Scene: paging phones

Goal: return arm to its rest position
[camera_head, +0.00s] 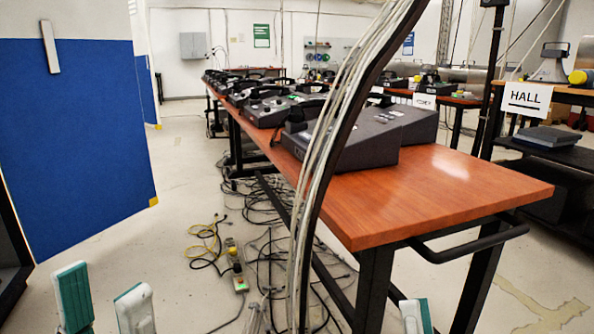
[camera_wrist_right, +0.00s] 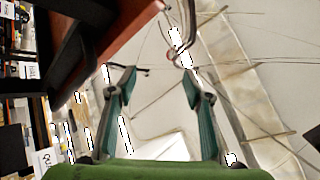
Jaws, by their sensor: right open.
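My left gripper (camera_head: 102,296) shows at the lower left of the head view. Its two green-and-white fingers stand apart with nothing between them, over the floor. My right gripper (camera_wrist_right: 158,82) shows in the right wrist view with its two green fingers spread and empty. In the head view only a fingertip of the right gripper (camera_head: 416,316) shows at the bottom edge, below the near end of the wooden table (camera_head: 450,190). The rest of both arms is out of view.
Dark desk phones (camera_head: 375,135) line the table. A bundle of pale cables (camera_head: 330,150) hangs in front of it. Loose cables and a power strip (camera_head: 236,265) lie on the floor. A blue panel (camera_head: 75,140) stands at left.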

